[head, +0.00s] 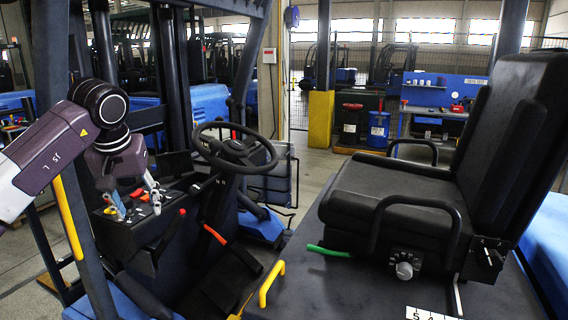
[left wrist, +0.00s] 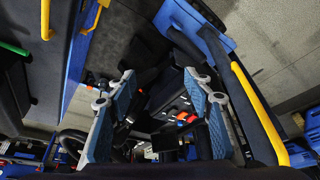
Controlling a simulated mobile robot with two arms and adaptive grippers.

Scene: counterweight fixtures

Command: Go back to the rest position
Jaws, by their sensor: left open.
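My left gripper (head: 136,202) hangs from the arm that comes in at the left of the head view, with its fingers pointing down over the dark lever console (head: 150,238). In the left wrist view my left gripper (left wrist: 160,76) has its two blue-padded fingers spread wide, with nothing held between them. Red-tipped and orange-tipped levers show beyond and between the fingers there. Whether a fingertip touches a lever, I cannot tell. My right gripper is in neither view.
A black steering wheel (head: 234,147) stands right of the console, and a black seat (head: 400,200) with armrests is at the right. Dark frame posts and a yellow handle (head: 69,218) are close to my left arm. A blue workbench (head: 437,105) is farther back.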

